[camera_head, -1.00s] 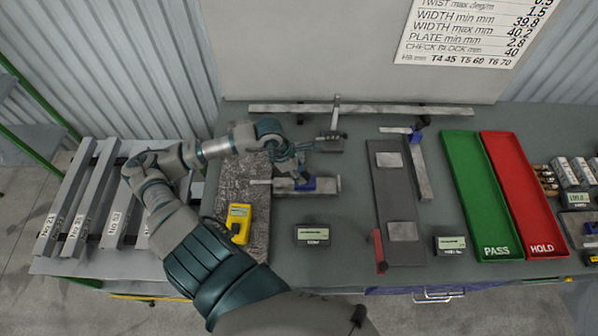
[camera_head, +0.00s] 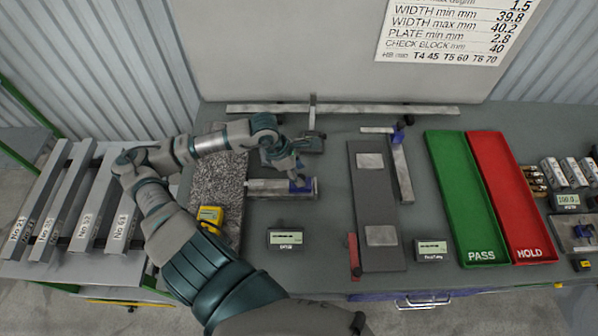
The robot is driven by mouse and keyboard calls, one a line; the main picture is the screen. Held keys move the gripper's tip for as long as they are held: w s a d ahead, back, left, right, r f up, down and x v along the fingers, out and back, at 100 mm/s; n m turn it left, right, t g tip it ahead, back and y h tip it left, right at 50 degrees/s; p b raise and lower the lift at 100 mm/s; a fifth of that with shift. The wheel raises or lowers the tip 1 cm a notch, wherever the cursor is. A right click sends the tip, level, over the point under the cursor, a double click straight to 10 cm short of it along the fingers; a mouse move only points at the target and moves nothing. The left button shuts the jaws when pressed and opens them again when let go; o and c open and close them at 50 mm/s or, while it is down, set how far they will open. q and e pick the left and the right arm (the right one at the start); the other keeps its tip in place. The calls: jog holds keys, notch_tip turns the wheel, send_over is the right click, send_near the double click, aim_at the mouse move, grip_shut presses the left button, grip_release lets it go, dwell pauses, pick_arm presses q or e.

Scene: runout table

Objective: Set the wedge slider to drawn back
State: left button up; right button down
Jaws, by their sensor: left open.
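The wedge slider (camera_head: 265,189) is a pale metal block lying on the bench right of the speckled stone plate. Its blue part (camera_head: 301,187) is near the block's right end. No thin bar clearly sticks out past the block's left end. My left gripper (camera_head: 297,173) is open, with its dark fingers at the upper edge of the blue part. I cannot tell whether they touch it. The fingers hide some of the block's top edge. My right gripper is out of view.
A metal stand (camera_head: 312,143) is close behind the gripper. A small display (camera_head: 286,238) sits in front. A dark plate (camera_head: 374,210), a green tray (camera_head: 464,205) and a red tray (camera_head: 512,205) lie to the right. A yellow device (camera_head: 210,216) is left, near my forearm.

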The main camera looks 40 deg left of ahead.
aim_at(304, 178)
pick_arm(q)
jog(key=shift+a+f, duration=0.1)
jog(key=shift+s, duration=0.1)
jog(key=shift+d, duration=0.35)
jog(key=shift+d+r, duration=0.2)
jog(key=shift+r, duration=0.15)
jog(key=shift+s+r, duration=0.15)
jog(key=shift+r, duration=0.4)
jog(key=shift+s+r, duration=0.15)
jog(key=shift+r, duration=0.35)
jog(key=shift+s+a+r, duration=0.15)
jog(key=shift+r, duration=0.2)
jog(key=a+v, duration=0.1)
jog(key=v, duration=0.7)
jog(key=shift+r, duration=0.2)
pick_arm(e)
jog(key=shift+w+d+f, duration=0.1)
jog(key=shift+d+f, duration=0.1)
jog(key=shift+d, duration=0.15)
